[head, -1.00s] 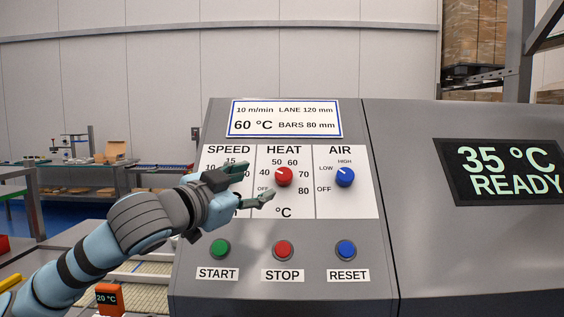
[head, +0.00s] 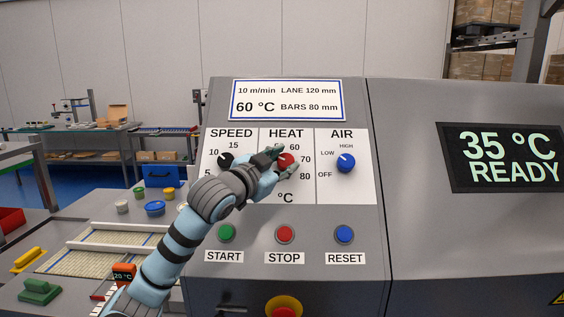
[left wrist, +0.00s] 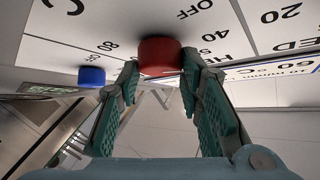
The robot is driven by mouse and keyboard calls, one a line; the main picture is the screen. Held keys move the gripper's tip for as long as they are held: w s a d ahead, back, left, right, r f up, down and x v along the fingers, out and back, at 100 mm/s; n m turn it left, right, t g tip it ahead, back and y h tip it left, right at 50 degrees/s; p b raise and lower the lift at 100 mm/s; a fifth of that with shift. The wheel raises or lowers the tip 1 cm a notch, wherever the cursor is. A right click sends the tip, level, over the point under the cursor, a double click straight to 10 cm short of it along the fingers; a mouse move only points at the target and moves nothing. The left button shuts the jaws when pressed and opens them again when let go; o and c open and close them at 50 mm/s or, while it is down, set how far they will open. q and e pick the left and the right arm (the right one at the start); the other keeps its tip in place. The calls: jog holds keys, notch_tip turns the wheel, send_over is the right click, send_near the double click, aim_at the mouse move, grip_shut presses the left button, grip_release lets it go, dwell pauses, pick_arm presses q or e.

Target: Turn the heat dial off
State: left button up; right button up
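The red heat dial (head: 286,160) sits on the white HEAT panel, in the middle of three dials. Its white mark points to the upper left, and the OFF label is hidden by my arm in the head view. My left gripper (head: 284,163) comes from the lower left with one finger on each side of the dial. In the left wrist view, the red dial (left wrist: 160,55) fills the gap between the green fingertips (left wrist: 160,68), which appear to touch its sides. The OFF label shows above it there. My right gripper is out of view.
The black speed dial (head: 226,159) is close to my left gripper, and the blue air dial (head: 346,162) is on the right. START (head: 227,233), STOP (head: 285,234) and RESET (head: 344,233) buttons lie below. A display (head: 505,158) reads 35 °C READY.

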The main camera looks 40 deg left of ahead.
pick_arm(q)
jog(key=c, duration=0.3)
jog(key=shift+c, duration=0.2)
jog(key=shift+n, duration=0.3)
jog(key=n+y, duration=0.5)
jog(key=n, duration=0.1)
jog(key=shift+w+d+f+n+g+y, duration=0.1)
jog(key=shift+d+n+g+y, duration=0.2)
jog(key=shift+d+n+y, duration=0.1)
jog(key=shift+w+n+g+y, duration=0.1)
jog(key=shift+n+g+y, duration=0.55)
jog(key=shift+n+y, duration=0.6)
jog(key=shift+n+g+y, duration=0.65)
jog(key=shift+n+y, duration=0.3)
jog(key=shift+n, duration=0.6)
jog(key=o, duration=1.2)
jog(key=shift+c, duration=0.2)
jog(key=shift+d, duration=0.1)
